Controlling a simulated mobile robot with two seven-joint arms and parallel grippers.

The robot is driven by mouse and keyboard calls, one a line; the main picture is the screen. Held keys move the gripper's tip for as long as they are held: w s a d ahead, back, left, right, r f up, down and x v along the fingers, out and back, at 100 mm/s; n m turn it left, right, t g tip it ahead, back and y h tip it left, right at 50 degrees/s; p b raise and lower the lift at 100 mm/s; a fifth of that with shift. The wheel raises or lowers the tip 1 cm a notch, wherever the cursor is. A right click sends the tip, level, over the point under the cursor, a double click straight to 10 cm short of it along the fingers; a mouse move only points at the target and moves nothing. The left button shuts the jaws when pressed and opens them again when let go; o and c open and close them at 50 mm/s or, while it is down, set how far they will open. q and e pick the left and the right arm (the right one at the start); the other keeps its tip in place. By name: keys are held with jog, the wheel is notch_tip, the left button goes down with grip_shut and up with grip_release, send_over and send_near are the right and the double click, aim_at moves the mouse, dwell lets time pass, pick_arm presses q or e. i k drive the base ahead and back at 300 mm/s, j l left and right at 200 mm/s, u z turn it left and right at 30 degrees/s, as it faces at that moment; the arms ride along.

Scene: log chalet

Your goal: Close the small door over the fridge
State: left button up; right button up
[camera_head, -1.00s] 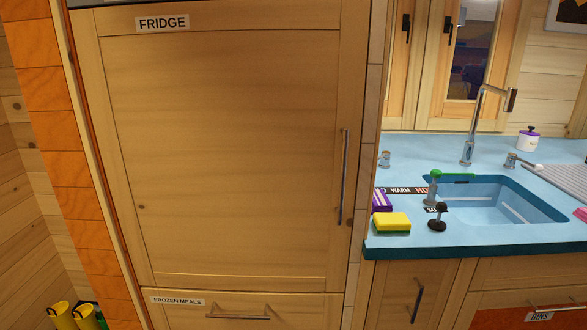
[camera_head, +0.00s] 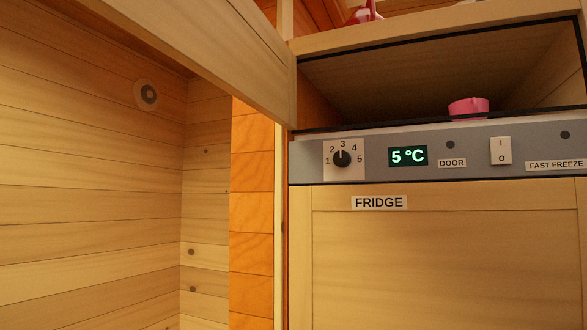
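The small door (camera_head: 215,50) over the fridge stands wide open in the head view. It is a wooden panel that swings out to the left and toward me, and part of it runs out of the top of the picture. Behind it is the open compartment (camera_head: 400,80), with a pink cup-like item (camera_head: 468,107) near its front edge. The fridge (camera_head: 450,260) below has its large wooden door shut and a FRIDGE label. Neither of my grippers shows in this view.
A grey control panel (camera_head: 430,150) with a dial, a 5 °C display and a switch lies between the compartment and the fridge door. A wooden wall (camera_head: 90,190) and orange tiles (camera_head: 252,210) are at the left. A shelf edge (camera_head: 440,38) runs above the compartment.

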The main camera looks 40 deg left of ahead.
aim_at(232, 45)
jog(key=k+j, duration=0.15)
jog(key=j, duration=0.2)
jog(key=k+j, duration=0.1)
jog(key=j, duration=0.3)
jog(key=k+j, duration=0.15)
jog(key=j, duration=0.2)
jog(key=k+j, duration=0.1)
jog(key=j, duration=0.25)
jog(key=k+j, duration=0.4)
jog(key=l, duration=0.1)
jog(key=k+z, duration=0.05)
